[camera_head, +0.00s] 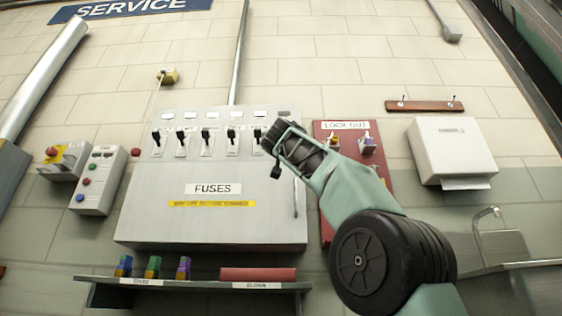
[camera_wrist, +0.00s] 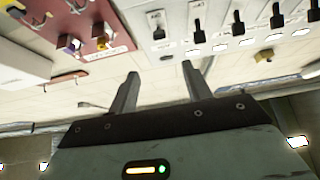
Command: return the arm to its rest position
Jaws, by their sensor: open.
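My arm (camera_head: 365,205) rises from the lower right of the head view and reaches up and left. My gripper (camera_head: 272,140) is in front of the right end of the switch row on the grey fuse box (camera_head: 150,220). In the wrist view my gripper (camera_wrist: 160,82) shows two fingers spread apart with nothing between them. The red lockout board (camera_head: 325,135) stands just right of the fuse box, partly hidden behind my arm. It also shows at the upper left of the wrist view (camera_wrist: 85,15).
A white dispenser (camera_head: 450,150) and a sink (camera_head: 500,248) are at the right. Control boxes (camera_head: 98,180) are at the left. The upper wall is mostly clear.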

